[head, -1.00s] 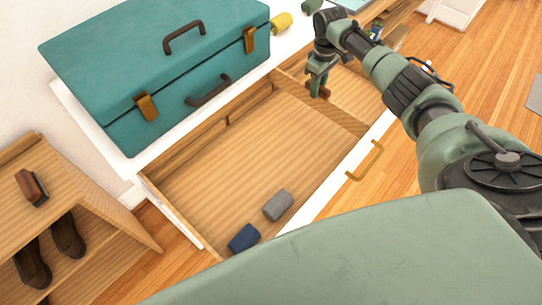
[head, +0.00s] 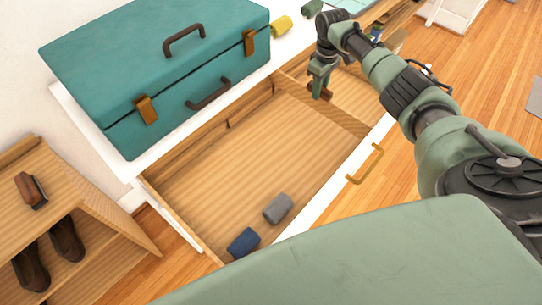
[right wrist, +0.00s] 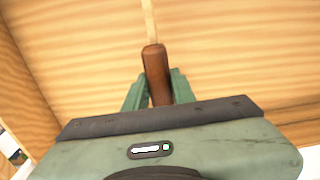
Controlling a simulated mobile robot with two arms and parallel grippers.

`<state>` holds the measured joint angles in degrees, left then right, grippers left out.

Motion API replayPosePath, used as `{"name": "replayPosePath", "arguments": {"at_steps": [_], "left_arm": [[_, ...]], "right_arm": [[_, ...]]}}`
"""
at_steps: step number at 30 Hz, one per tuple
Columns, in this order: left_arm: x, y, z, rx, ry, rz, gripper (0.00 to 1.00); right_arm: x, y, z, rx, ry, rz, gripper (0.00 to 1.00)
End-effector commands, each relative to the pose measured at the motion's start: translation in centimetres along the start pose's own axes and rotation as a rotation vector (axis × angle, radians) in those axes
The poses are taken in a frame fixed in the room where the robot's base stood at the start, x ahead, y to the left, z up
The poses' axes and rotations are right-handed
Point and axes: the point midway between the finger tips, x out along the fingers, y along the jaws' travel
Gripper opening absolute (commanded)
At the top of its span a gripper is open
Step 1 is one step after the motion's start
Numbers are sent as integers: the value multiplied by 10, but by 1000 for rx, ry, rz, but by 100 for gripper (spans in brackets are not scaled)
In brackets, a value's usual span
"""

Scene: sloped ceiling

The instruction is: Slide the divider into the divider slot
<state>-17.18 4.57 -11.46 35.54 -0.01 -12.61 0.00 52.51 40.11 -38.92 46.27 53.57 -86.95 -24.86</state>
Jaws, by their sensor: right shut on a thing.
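The divider (head: 345,120) is a light wooden board that crosses the open drawer (head: 205,175) toward its right part. In the right wrist view its pale top edge (right wrist: 150,22) runs away from a brown grip (right wrist: 155,62). My right gripper (head: 320,88) is shut on this brown piece, one finger on each side; it also shows in the right wrist view (right wrist: 157,88). I cannot tell whether the divider is seated or just above the drawer floor. A dark notch (head: 229,123) shows on the drawer's back wall; the divider slot is not clearly visible. My left gripper is out of view.
A teal toolbox (head: 150,70) stands on the white top behind the drawer. A grey roll (head: 278,208) and a navy roll (head: 243,241) lie in the drawer's front left. A yellow item (head: 282,25) is on the top. A shoe rack (head: 100,205) stands at left.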

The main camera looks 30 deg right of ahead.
Motion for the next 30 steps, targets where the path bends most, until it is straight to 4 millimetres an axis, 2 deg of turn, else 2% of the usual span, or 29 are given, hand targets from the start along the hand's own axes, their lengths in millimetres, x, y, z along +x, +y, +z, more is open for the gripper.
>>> {"name": "replayPosePath", "arguments": {"at_steps": [30], "left_arm": [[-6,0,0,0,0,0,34]], "right_arm": [[0,0,0,0,1,0,0]]}}
